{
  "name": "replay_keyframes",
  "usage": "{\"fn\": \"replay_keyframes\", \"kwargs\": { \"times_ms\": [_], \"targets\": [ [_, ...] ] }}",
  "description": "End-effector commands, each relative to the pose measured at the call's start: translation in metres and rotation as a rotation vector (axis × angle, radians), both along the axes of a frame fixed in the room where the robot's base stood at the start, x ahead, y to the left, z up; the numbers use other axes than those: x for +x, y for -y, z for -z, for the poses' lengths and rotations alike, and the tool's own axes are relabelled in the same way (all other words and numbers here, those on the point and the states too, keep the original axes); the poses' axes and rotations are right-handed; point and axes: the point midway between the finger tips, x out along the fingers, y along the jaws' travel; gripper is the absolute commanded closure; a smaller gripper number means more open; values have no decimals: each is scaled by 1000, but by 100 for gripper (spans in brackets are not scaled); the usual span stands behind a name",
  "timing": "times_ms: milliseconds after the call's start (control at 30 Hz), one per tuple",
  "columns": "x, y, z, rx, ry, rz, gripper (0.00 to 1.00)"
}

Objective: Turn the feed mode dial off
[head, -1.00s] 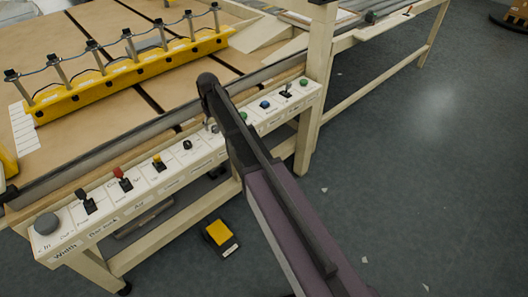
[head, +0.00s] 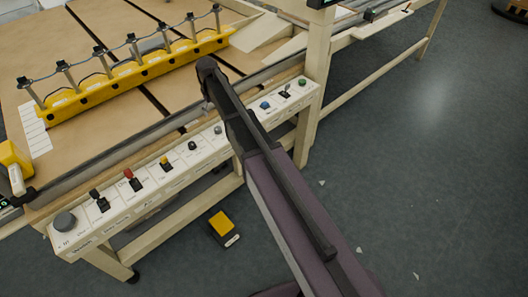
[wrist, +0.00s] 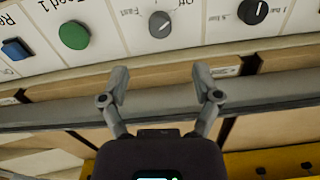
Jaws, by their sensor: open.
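The grey dial (wrist: 160,23) sits on the white control panel between upside-down "Off" and "Fast" labels in the wrist view. Its pale mark slants; I cannot tell its exact setting. In the head view the grey dial (head: 218,130) shows just left of my arm. My gripper (wrist: 160,78) is open and empty, its two fingers spread and pointing toward the panel. The dial lies ahead of the gap between the fingertips, apart from them. In the head view my arm hides most of the gripper.
A black dial (wrist: 252,11) and a green button (wrist: 74,35) flank the grey dial in the wrist view. A metal rail and a yellow clamp bar (head: 130,70) lie behind the panel.

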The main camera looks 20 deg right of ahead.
Motion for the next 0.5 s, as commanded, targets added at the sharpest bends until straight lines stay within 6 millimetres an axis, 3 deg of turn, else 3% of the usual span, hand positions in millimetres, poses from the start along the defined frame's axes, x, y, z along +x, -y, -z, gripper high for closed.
{"fn": "replay_keyframes", "kwargs": {
  "times_ms": [500],
  "targets": [
    [0, 0, -49, 0, 0, 0, 19]
  ]
}}
